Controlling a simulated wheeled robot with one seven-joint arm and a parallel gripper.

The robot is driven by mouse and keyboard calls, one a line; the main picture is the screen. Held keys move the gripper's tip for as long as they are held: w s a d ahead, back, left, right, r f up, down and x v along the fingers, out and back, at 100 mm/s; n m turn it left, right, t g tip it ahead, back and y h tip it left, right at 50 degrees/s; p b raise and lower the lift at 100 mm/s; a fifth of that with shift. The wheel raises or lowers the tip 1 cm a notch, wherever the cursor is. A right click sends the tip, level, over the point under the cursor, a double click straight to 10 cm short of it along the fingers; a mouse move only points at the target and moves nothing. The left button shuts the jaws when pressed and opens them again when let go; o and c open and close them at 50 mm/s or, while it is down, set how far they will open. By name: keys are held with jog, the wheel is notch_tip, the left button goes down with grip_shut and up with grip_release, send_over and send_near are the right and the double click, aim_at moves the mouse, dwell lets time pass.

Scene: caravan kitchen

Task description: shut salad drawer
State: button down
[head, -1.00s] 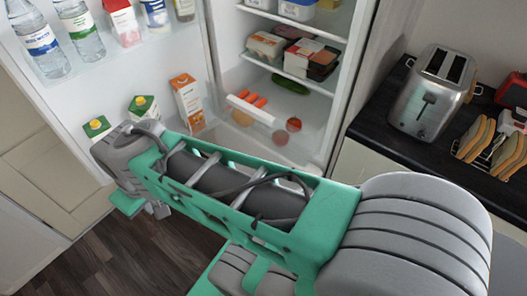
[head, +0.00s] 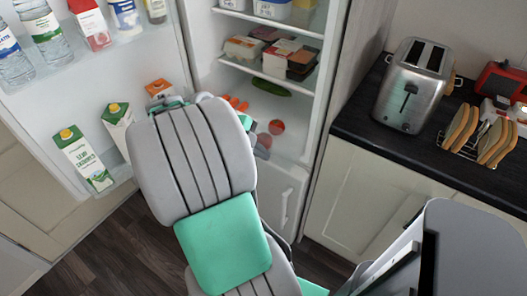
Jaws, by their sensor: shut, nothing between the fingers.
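The salad drawer is low in the open fridge (head: 296,136), and my arm hides its front and most of its body. Orange carrots (head: 236,102) and red tomatoes (head: 277,127) show past the arm's edge, in the drawer area. A dark green cucumber (head: 271,87) lies just behind and above them. How far out the drawer stands cannot be told. My gripper is not visible; my grey and green arm covers the area in front of the drawer.
A white panel with a handle (head: 284,208) is below the fridge compartment. A toaster (head: 413,85) and toast rack (head: 478,135) stand on the right counter.

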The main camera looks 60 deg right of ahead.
aim_at(290, 160)
jog(key=s+d+f, duration=0.1)
jog(key=d+f, duration=0.1)
jog(key=s+d+f, duration=0.1)
jog(key=d, duration=0.1)
jog(key=s+d+f, duration=0.1)
jog(key=d+f, duration=0.1)
jog(key=shift+s+f+p, duration=0.3)
jog(key=shift+d, duration=0.4)
